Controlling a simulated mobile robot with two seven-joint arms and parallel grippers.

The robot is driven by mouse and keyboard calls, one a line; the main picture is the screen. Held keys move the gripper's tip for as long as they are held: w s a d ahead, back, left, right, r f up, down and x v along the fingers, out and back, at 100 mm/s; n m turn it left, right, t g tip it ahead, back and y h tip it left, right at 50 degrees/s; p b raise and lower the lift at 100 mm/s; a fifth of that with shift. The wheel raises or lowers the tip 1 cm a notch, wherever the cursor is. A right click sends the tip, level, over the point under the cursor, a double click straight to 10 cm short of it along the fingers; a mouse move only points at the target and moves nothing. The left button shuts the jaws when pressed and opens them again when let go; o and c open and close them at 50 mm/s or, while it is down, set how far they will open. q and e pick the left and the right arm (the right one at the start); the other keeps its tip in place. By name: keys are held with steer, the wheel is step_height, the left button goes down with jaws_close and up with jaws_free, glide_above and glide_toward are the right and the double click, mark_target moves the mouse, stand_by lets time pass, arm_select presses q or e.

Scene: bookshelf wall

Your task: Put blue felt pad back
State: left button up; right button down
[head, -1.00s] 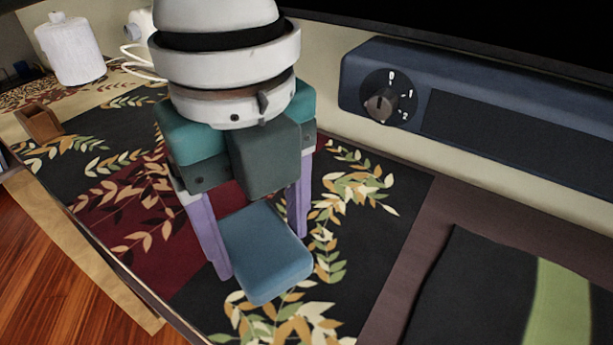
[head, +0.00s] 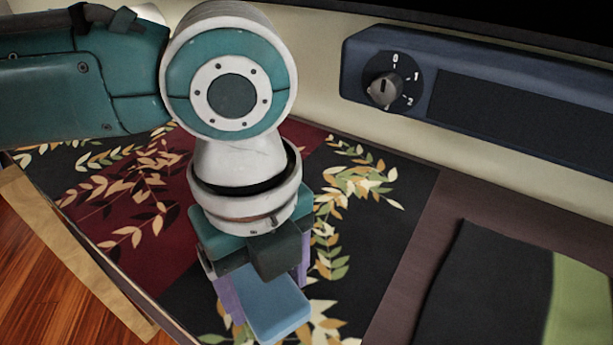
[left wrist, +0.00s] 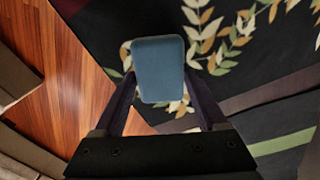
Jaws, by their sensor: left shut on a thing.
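The blue felt pad (head: 275,308) is a thick, rounded block. My left gripper (head: 266,288) is shut on it, with a purple finger on either side, above the patterned cloth in the head view. The left wrist view also shows the pad (left wrist: 158,70) between the fingertips of my left gripper (left wrist: 160,84). I cannot tell whether the pad touches the cloth. My right gripper is not in view.
The leaf-patterned cloth (head: 375,235) covers the surface. A dark blue unit with a dial (head: 383,88) stands along the back wall. A black and green cloth (head: 485,285) lies at right. Wooden floor (head: 55,290) shows beyond the left edge.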

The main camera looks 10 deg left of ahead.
mark_target(269, 291)
arm_select(q)
steer(key=o, duration=1.1)
steer(key=shift+o, duration=0.2)
steer(key=shift+r, duration=0.1)
step_height(269, 291, up, 11)
steer(key=p, duration=0.4)
steer(key=s+d+f+n+t+h, duration=0.2)
steer(key=s+d+n+h, duration=0.35)
steer(key=n, duration=0.55)
steer(key=s+a+f+n+y, duration=0.1)
steer(key=s+a+n+y, duration=0.1)
steer(key=a+n, duration=0.4)
steer(key=s+a+f+n+t+y, duration=0.1)
steer(key=s+a+f+n+y, duration=0.1)
steer(key=a+n, duration=0.5)
steer(key=shift+s+a+n+t+y, duration=0.3)
steer(key=shift+s+a+y, duration=0.35)
steer(key=shift+s+a, duration=0.55)
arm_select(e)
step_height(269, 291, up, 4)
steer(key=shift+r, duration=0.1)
